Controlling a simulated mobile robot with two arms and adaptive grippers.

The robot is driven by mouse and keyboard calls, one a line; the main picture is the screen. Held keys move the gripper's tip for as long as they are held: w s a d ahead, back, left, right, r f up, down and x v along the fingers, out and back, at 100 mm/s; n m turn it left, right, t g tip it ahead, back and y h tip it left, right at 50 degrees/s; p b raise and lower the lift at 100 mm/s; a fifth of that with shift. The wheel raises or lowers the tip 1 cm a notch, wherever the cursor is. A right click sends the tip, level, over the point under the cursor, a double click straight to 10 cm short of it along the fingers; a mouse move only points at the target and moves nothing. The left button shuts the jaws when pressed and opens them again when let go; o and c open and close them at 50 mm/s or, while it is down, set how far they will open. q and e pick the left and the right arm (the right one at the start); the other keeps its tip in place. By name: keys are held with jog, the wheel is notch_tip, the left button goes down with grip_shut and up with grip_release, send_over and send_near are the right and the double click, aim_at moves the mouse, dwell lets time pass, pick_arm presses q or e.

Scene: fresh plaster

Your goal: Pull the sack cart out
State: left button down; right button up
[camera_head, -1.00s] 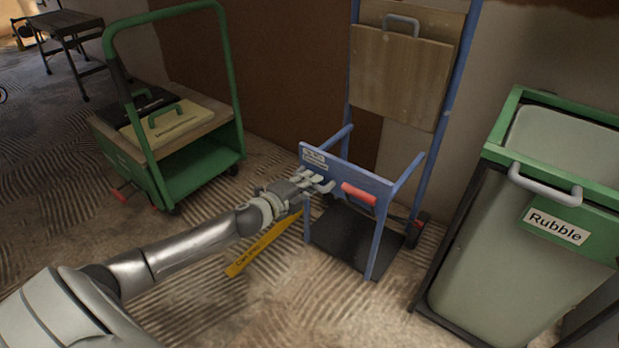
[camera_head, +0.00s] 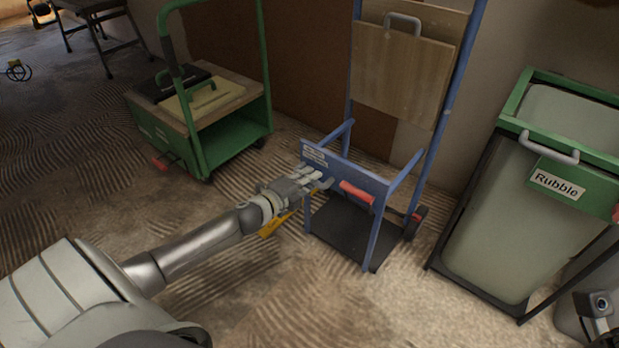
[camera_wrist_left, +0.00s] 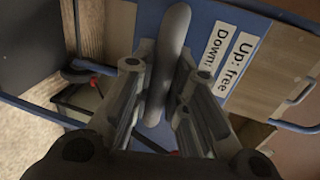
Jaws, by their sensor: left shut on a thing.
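The blue sack cart (camera_head: 345,178) stands upright, with a dark base plate low down and a wooden board (camera_head: 402,72) high on its frame. Its low blue cross panel carries a red grip (camera_head: 357,192) and a white label; in the left wrist view the label (camera_wrist_left: 224,58) reads "Up: free" and "Down:", with the rest hidden. My left gripper (camera_head: 315,183) is at the left part of this panel. In the left wrist view its fingers (camera_wrist_left: 160,90) are shut on a grey lever (camera_wrist_left: 172,38) beside the label. My right gripper's fingers do not show.
A green trolley (camera_head: 225,148) with cases on top stands left of the cart. A green-framed bin marked "Rubble" (camera_head: 490,215) stands on the right. A wall is close behind. A yellow strip (camera_head: 270,229) lies beside the cart, partly hidden by my gripper. Ridged floor at the front left is open.

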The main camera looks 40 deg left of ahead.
pick_arm(q)
jog(key=shift+s+d+f, duration=0.15)
jog(key=shift+f, duration=0.1)
jog(key=c, duration=1.9)
grip_release()
jog(key=o, duration=0.5)
jog(key=shift+s+r, duration=0.15)
jog(key=shift+a+v, duration=0.2)
jog(key=shift+v, duration=5.8)
